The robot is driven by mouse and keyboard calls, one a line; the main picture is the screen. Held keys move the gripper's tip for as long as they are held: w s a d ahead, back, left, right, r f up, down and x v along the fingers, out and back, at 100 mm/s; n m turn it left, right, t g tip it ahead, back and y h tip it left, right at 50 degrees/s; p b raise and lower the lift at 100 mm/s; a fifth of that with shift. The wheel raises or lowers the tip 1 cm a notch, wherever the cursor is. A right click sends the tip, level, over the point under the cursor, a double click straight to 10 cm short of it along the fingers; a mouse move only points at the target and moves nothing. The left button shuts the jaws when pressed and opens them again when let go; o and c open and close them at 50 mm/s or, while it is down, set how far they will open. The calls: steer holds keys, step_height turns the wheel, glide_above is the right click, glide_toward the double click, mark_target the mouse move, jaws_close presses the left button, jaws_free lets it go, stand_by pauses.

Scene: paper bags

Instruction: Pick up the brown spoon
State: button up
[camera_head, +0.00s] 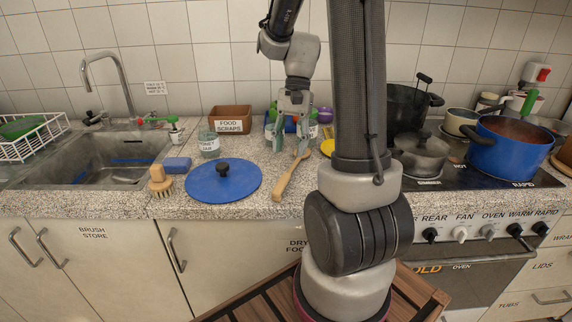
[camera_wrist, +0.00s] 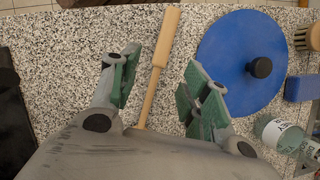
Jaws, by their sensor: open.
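The brown spoon (camera_head: 290,177) is a long light-brown wooden utensil lying on the speckled counter, its thicker handle end towards the front edge. In the wrist view the spoon (camera_wrist: 159,60) runs between my two fingers, and its other end is hidden under my gripper. My gripper (camera_head: 291,138) points down over the back of the counter, near the spoon's far end. In the wrist view my gripper (camera_wrist: 157,72) is open with green-padded fingers spread on either side of the spoon. It holds nothing. I cannot tell the exact height above the counter.
A blue lid (camera_head: 222,182) lies just left of the spoon. A glass jar (camera_head: 209,145), a food scraps box (camera_head: 231,119), a brush (camera_head: 160,181) and a blue sponge (camera_head: 178,165) are further left. Pots, including a blue pot (camera_head: 508,147), stand on the stove at right.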

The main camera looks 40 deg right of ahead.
mark_target(285, 175)
steer(key=x, duration=0.7)
steer(key=shift+a+f, duration=0.15)
steer(key=shift+f, duration=0.2)
steer(key=shift+c, duration=0.2)
jaws_close()
